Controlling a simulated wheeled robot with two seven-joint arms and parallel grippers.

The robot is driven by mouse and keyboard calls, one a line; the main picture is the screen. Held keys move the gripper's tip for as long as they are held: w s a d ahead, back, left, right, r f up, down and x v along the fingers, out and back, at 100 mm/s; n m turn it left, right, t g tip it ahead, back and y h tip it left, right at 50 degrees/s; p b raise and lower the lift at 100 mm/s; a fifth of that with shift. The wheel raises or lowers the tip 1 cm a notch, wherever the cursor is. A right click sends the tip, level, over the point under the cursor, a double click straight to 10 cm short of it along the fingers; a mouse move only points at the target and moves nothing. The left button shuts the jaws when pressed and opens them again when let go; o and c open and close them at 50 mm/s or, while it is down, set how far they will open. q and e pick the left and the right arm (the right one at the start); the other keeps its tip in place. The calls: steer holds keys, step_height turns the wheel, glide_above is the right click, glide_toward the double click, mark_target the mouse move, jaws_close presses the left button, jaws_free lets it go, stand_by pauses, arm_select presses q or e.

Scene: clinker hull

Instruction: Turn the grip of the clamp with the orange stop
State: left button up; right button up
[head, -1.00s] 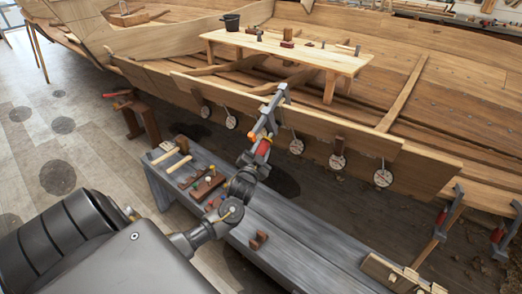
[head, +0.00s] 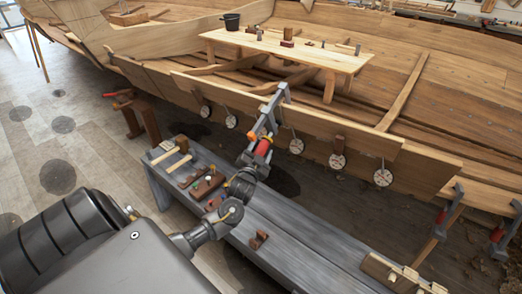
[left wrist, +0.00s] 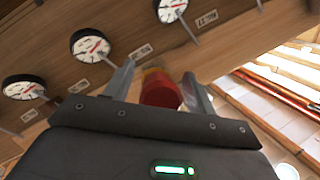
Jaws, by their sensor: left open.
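The clamp (head: 271,113) has a grey frame and hangs on the edge of the hull plank, near the middle of the head view. Its orange stop (head: 268,135) shows just above its red grip (head: 262,147). My left gripper (head: 256,155) is at the clamp's lower end. In the left wrist view the red grip (left wrist: 160,91) stands between the two open fingers of my left gripper (left wrist: 158,84), with a gap to the left finger; whether the right finger touches it I cannot tell. My right gripper is not in view.
Round white dials (head: 296,146) hang along the plank (head: 360,143) beside the clamp. A grey bench (head: 290,243) with mallets and blocks stands below the arm. Other clamps with red grips (head: 441,216) are at the right. A wooden table (head: 290,50) stands in the hull.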

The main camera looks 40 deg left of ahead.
arm_select(q)
steer(key=b+v, duration=0.1)
steer(key=v, duration=0.9)
steer(key=shift+s, duration=0.25)
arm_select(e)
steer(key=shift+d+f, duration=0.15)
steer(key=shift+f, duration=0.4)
arm_select(q)
steer(key=w+a+n+h+b, duration=0.1)
steer(key=w, duration=0.1)
steer(key=w+a+n+h+b, duration=0.1)
steer(key=w+n+h+b, duration=0.1)
steer(key=w, duration=0.1)
steer(key=w+a+n+h+b, duration=0.1)
steer(key=w+n+h, duration=0.1)
steer(key=w, duration=0.1)
steer(key=shift+r+t+b, duration=0.3)
steer(key=shift+r, duration=0.1)
steer(key=shift+w, duration=0.75)
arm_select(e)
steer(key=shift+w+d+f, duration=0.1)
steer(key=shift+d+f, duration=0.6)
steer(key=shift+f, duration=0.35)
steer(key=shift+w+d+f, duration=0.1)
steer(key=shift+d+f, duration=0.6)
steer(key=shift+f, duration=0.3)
arm_select(q)
steer(key=shift+c, duration=0.3)
